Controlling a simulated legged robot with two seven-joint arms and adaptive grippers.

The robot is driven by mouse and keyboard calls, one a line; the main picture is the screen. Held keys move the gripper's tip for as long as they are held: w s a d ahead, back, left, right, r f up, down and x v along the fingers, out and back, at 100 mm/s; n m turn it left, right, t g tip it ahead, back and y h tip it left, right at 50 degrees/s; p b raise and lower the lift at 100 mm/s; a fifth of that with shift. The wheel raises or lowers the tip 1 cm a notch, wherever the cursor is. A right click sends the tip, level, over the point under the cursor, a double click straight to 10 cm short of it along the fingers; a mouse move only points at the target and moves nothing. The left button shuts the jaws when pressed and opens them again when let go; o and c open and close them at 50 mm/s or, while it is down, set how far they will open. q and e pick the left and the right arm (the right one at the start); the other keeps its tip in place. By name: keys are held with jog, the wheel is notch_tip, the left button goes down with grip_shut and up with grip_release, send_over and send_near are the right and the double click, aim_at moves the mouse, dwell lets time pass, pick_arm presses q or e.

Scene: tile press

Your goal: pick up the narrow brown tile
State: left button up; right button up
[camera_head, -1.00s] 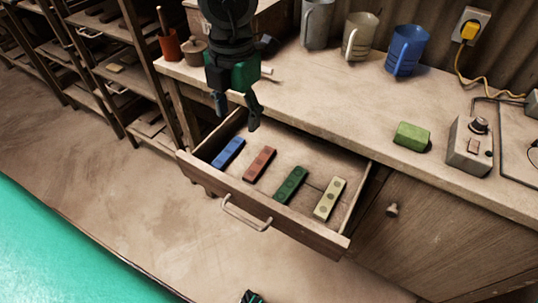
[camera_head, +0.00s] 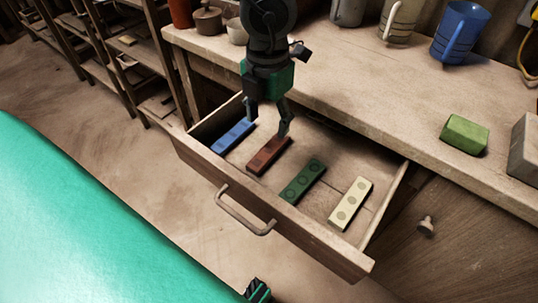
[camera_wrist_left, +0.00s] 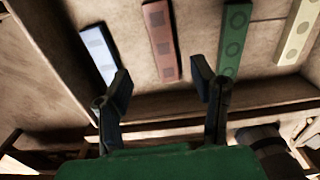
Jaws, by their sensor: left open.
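The narrow brown tile (camera_head: 269,155), reddish brown with marks along its top, lies in the open drawer (camera_head: 318,250) between a blue tile and a green tile. It also shows in the left wrist view (camera_wrist_left: 160,42), upper middle. My left gripper (camera_head: 267,118) hangs over the back of the drawer, fingers pointing down. In the left wrist view its open fingers (camera_wrist_left: 162,80) stand wide apart with nothing between them, the brown tile lying ahead of the gap. A small dark and green part at the bottom edge looks like my right gripper (camera_head: 257,291); its fingers cannot be made out.
The blue tile (camera_head: 233,136), green tile (camera_head: 303,181) and cream tile (camera_head: 351,203) lie beside the brown one. Drawer walls surround them. The worktop above holds a green block (camera_head: 464,134), a blue mug (camera_head: 460,33) and pots. Shelves stand at the left.

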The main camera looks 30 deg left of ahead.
aim_at(270, 149)
pick_arm(q)
notch_tip(270, 149, down, 3)
jog(key=shift+r+b, duration=0.15)
jog(key=shift+b, duration=0.15)
jog(key=shift+d+f, duration=0.15)
jog(key=shift+f, duration=0.35)
notch_tip(270, 149, down, 4)
jog(key=b, duration=0.2)
jog(key=shift+d+r+b, duration=0.1)
jog(key=shift+d+b, duration=0.05)
jog(key=shift+b, duration=0.15)
jog(key=shift+f, duration=0.3)
grip_shut()
